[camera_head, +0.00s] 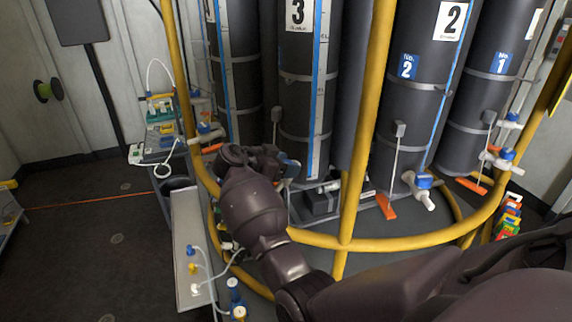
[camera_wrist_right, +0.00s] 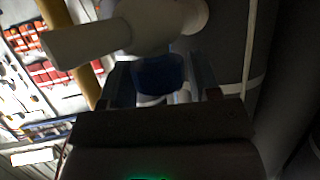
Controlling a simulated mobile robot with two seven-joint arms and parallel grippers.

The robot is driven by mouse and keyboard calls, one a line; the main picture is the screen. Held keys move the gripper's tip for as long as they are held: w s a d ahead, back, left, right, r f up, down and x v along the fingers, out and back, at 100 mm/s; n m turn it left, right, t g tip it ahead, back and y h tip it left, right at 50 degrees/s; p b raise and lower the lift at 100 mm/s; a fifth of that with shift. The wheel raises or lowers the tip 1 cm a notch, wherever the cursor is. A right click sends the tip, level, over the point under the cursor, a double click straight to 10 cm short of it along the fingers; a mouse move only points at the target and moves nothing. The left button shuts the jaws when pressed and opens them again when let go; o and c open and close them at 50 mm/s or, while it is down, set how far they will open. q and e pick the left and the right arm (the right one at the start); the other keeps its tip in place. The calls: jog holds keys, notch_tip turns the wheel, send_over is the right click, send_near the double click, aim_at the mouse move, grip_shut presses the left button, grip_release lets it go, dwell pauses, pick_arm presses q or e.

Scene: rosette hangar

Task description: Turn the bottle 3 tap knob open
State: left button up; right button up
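Bottle 3 (camera_head: 297,70) is a dark cylinder with a "3" label, standing at the back in the head view. My right gripper reaches in low at its front. My own wrist hides most of the tap there; a blue and white bit of it (camera_head: 291,166) shows. In the right wrist view, the tap's blue knob (camera_wrist_right: 159,75) lies between the two fingers of my right gripper (camera_wrist_right: 160,84). I cannot tell whether the fingers press on it. The white tap body (camera_wrist_right: 150,25) is just beyond, with its spout pointing left. My left gripper is not in view.
A yellow rail (camera_head: 400,243) curves in front of the bottles, with yellow posts (camera_head: 372,90). Bottle 2 (camera_head: 415,90) and bottle 1 (camera_head: 487,90) stand to the right with similar taps. A grey panel (camera_head: 188,240) with small valves is at lower left. The floor at left is clear.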

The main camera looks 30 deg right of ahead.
jog(key=c, duration=0.6)
